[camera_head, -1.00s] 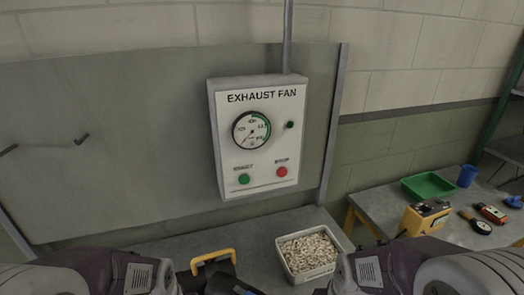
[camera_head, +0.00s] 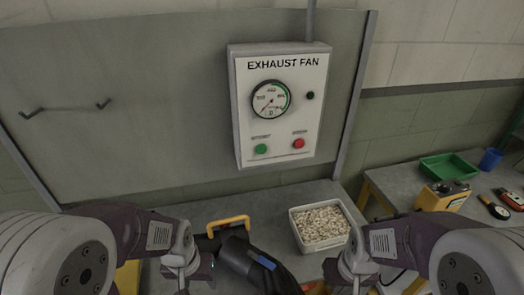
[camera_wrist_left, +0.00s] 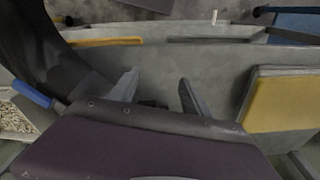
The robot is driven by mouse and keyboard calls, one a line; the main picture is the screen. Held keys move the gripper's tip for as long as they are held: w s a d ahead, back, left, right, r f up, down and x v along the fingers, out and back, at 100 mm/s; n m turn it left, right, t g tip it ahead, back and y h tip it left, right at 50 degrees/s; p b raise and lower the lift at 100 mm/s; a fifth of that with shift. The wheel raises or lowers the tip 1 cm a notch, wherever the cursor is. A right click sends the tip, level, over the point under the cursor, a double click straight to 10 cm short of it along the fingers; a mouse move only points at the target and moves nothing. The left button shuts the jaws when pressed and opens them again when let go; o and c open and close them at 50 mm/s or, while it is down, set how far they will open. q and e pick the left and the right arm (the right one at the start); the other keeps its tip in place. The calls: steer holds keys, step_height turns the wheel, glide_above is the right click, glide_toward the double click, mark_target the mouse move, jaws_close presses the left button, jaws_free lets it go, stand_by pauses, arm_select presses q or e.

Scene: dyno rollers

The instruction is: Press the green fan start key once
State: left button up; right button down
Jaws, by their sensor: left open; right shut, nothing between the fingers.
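The green key (camera_head: 261,149) sits at the lower left of the white exhaust fan panel (camera_head: 240,110) on the wall. A red key (camera_head: 298,143) is to its right. A gauge (camera_head: 271,98) and a small dark lamp (camera_head: 310,95) sit above them. My left gripper (camera_head: 183,284) is low at the picture's bottom, well below and left of the green key. In the left wrist view its fingers (camera_wrist_left: 156,92) are apart with nothing between them. My right gripper (camera_head: 354,284) is low at the bottom, right of the panel, shut and empty, partly cut off by the frame edge.
A side table at right holds a green tray (camera_head: 449,166), a blue cup (camera_head: 490,159) and a yellow device (camera_head: 442,195). Space before the panel is clear.

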arm_select(q)
jaws_close()
stand_by(1.4)
